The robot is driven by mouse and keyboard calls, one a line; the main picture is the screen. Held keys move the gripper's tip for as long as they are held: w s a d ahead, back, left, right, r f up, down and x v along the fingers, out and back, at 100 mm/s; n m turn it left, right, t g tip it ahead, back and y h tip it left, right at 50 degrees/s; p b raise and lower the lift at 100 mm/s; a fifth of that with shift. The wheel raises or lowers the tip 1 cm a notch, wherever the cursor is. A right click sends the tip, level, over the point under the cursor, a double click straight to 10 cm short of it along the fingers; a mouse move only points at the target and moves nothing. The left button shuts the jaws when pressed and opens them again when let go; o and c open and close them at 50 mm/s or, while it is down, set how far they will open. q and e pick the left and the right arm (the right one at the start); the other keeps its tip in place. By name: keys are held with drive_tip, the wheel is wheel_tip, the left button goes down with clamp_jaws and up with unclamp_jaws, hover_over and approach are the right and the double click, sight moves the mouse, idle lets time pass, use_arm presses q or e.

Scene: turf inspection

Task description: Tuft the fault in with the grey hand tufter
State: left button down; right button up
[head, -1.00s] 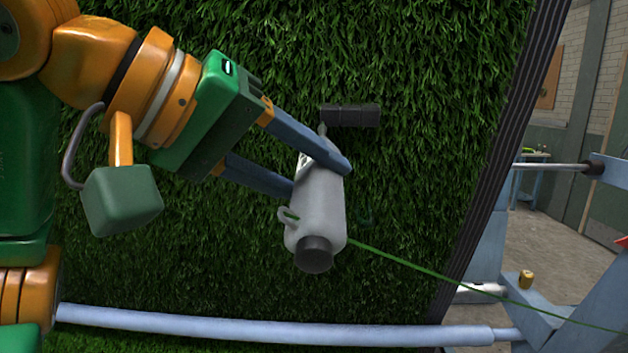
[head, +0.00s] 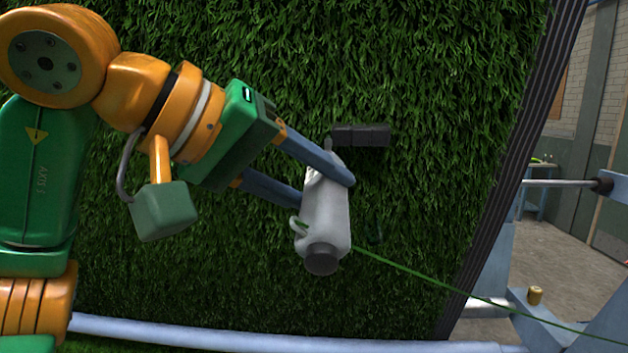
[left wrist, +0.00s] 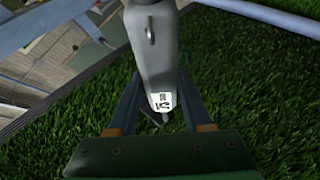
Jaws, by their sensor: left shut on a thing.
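The grey hand tufter (head: 324,215) is between the fingers of my left gripper (head: 328,190), which is shut on it. Its dark round end cap points down and its narrow end points up, close beside a black block (head: 360,135) at the turf. The tufter also shows in the left wrist view (left wrist: 152,55), with a white label. I cannot tell whether its narrow end touches the turf. A faint dark teal mark (head: 375,237) shows on the turf right of the tufter; I cannot tell if it is the fault. My right gripper is not in view.
A green yarn (head: 430,278) runs from the tufter to the lower right. The green turf (head: 430,70) fills most of the view and ends at a dark ribbed edge (head: 520,150). A pale blue roller (head: 250,333) crosses below. A blue frame (head: 492,270) stands at right.

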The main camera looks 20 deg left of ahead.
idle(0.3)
use_arm(q)
drive_tip(key=shift+w+a+r+p, duration=0.15)
drive_tip(key=shift+w+r+p, duration=0.1)
drive_tip(key=shift+w+p, duration=0.35)
drive_tip(key=shift+w+a+r+p, duration=0.15)
drive_tip(key=shift+w+r+p, duration=0.05)
drive_tip(key=shift+w+p, duration=0.3)
idle(0.4)
drive_tip(key=shift+w, duration=0.3)
